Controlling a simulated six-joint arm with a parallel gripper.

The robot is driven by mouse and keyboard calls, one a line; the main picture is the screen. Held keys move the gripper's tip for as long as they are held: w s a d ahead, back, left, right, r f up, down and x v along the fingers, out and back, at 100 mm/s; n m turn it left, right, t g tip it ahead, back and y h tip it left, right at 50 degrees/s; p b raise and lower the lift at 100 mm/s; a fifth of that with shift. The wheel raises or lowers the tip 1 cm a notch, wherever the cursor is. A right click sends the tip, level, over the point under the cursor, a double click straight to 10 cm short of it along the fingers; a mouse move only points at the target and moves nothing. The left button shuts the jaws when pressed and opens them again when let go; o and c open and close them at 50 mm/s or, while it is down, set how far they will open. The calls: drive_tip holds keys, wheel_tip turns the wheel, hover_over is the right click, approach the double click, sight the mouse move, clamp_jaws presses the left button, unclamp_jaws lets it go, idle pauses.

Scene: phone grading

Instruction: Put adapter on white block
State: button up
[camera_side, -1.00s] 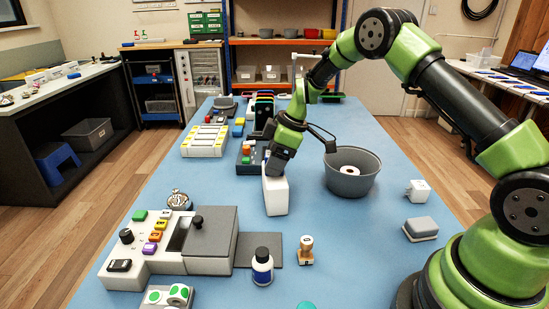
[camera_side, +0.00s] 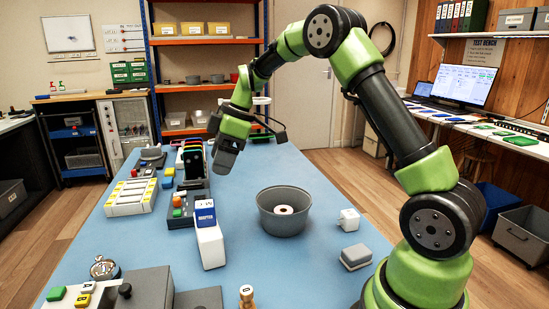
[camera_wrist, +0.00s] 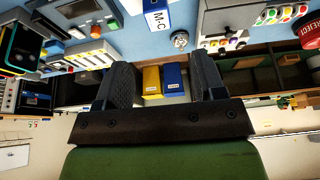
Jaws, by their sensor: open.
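A white plug-like cube (camera_side: 349,219), which looks like an adapter, lies apart on the table right of the bowl. My gripper (camera_side: 222,166) is raised above and behind the white block, clear of it. In the wrist view my gripper (camera_wrist: 163,75) has its fingers wide apart with nothing held. A blue-and-white piece marked M-C (camera_wrist: 158,18) shows beyond them.
A grey bowl (camera_side: 284,212) holds a white roll. A grey-and-white block (camera_side: 355,257) lies at right. Coloured upright items in a rack (camera_side: 193,158) and a white tray (camera_side: 131,197) stand at left. A control box (camera_side: 138,290) is in front. The table's right middle is mostly clear.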

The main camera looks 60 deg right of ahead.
drive_tip(key=s+a+r+m, duration=0.3)
drive_tip(key=s+a+r, duration=0.1)
drive_tip(key=s+r, duration=0.25)
drive_tip(key=s+a+r+m+t, duration=0.1)
drive_tip(key=s+a+m, duration=0.1)
drive_tip(key=s, duration=0.4)
drive_tip(key=s+a+r+m+t, duration=0.1)
drive_tip(key=s+a+m, duration=0.1)
drive_tip(key=s+m, duration=0.2)
drive_tip(key=s+a+r+m+t+h, duration=0.1)
drive_tip(key=s+a+m, duration=0.1)
drive_tip(key=s, duration=0.6)
drive_tip(key=shift+m+t, duration=0.4)
drive_tip(key=shift+m, duration=0.5)
